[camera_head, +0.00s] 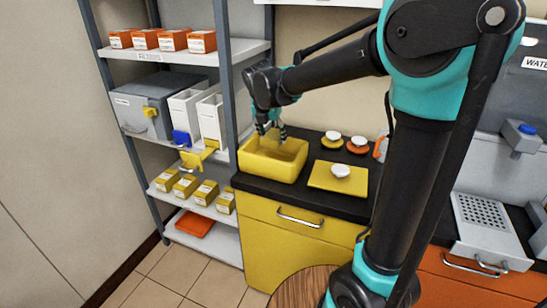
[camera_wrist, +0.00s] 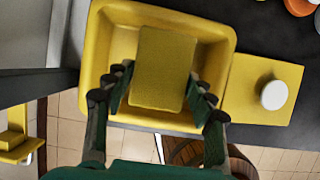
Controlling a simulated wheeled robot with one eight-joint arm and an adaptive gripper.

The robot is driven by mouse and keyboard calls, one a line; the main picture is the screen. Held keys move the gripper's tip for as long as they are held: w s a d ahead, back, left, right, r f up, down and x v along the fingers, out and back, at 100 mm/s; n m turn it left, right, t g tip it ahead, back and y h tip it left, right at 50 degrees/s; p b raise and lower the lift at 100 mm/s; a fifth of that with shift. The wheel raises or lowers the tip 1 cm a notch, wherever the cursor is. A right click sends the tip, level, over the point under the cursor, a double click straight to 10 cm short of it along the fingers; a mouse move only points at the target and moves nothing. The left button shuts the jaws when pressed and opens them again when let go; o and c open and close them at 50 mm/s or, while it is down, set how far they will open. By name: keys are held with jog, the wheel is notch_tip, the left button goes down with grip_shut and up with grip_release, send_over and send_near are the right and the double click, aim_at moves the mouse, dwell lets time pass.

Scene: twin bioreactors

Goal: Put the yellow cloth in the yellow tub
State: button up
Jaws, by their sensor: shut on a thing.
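The yellow tub (camera_head: 262,168) stands on the dark counter beside the shelf rack. In the wrist view its rim (camera_wrist: 94,55) surrounds the yellow cloth (camera_wrist: 162,68), a flat folded piece. My gripper (camera_head: 271,131) points down over the tub's opening. In the wrist view, my gripper (camera_wrist: 153,92) has one finger on each side of the cloth and is shut on it. The cloth is over or inside the tub; whether it touches the tub's floor I cannot tell. In the head view the cloth is hard to tell from the tub's yellow inside.
A flat yellow board with a white knob (camera_head: 322,178) lies right of the tub on the counter (camera_head: 310,200). Small yellow (camera_head: 328,144) and orange (camera_head: 352,150) discs with white knobs are behind it. The rack's grey post (camera_head: 232,100) stands close on the left.

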notch_tip(320, 180, down, 9)
dwell(0.5)
jog(key=shift+f, duration=0.15)
jog(key=o, duration=0.9)
jog(key=shift+o, duration=0.2)
jog(key=v, duration=1.2)
jog(key=shift+r, duration=0.2)
jog(key=shift+s, duration=0.1)
